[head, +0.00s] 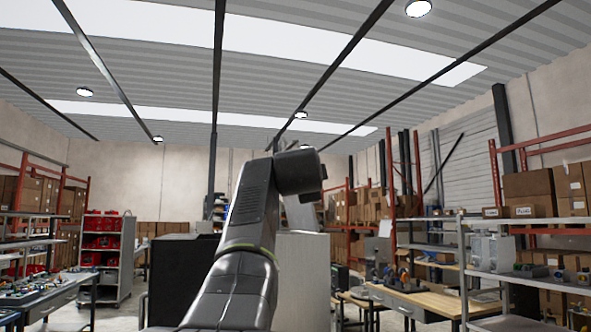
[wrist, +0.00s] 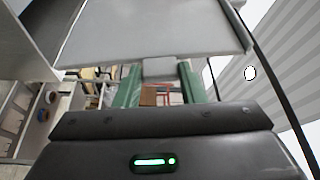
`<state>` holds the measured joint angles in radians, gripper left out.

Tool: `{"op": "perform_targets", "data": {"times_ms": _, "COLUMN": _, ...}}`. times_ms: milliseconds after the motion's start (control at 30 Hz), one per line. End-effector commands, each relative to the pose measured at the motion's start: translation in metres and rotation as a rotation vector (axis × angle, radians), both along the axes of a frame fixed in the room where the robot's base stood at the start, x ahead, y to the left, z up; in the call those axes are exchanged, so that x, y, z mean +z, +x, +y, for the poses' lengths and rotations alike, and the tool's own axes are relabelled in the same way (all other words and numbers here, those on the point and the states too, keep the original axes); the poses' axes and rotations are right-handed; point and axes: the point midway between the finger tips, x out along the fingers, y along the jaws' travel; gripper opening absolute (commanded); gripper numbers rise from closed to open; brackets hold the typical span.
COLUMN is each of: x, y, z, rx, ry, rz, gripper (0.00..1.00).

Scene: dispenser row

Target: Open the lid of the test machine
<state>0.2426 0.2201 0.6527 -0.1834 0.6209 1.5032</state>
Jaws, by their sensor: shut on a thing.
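In the wrist view, a light grey flat panel (wrist: 150,28), which looks like the lid of the test machine, fills the top middle, tilted. A small grey block-shaped handle (wrist: 159,69) sits at its lower edge. The green fingers of my gripper (wrist: 160,76) are on either side of this handle and shut on it. In the head view, my dark arm reaches up in front of a grey box-shaped body (head: 303,270), probably the machine. A pale tilted panel (head: 301,214) shows just behind the arm's bend. My gripper is hidden there behind the arm.
A dark cabinet (head: 178,272) stands left of the arm. A workbench (head: 418,299) and a metal shelf (head: 520,274) are on the right. A bench with parts (head: 40,291) and a cart with red bins (head: 104,250) are on the left. Open air lies above the arm.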

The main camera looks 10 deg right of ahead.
Motion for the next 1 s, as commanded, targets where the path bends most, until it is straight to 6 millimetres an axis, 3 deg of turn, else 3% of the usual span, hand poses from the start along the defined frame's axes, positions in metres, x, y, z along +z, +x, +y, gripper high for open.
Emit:
{"op": "perform_targets", "data": {"times_ms": 33, "x": 0.008, "y": 0.0, "z": -0.006, "rx": -0.003, "ry": 0.034, "rz": 0.001, "gripper": 0.0}}
{"op": "perform_targets", "data": {"times_ms": 400, "x": 0.007, "y": 0.001, "z": -0.028, "rx": -0.002, "ry": 0.204, "rz": 0.006, "gripper": 0.0}}
{"op": "perform_targets", "data": {"times_ms": 967, "x": 0.005, "y": 0.001, "z": -0.032, "rx": -0.002, "ry": 0.237, "rz": 0.007, "gripper": 0.0}}
{"op": "perform_targets", "data": {"times_ms": 1000, "x": 0.005, "y": 0.001, "z": -0.032, "rx": -0.002, "ry": 0.237, "rz": 0.007, "gripper": 0.38}}
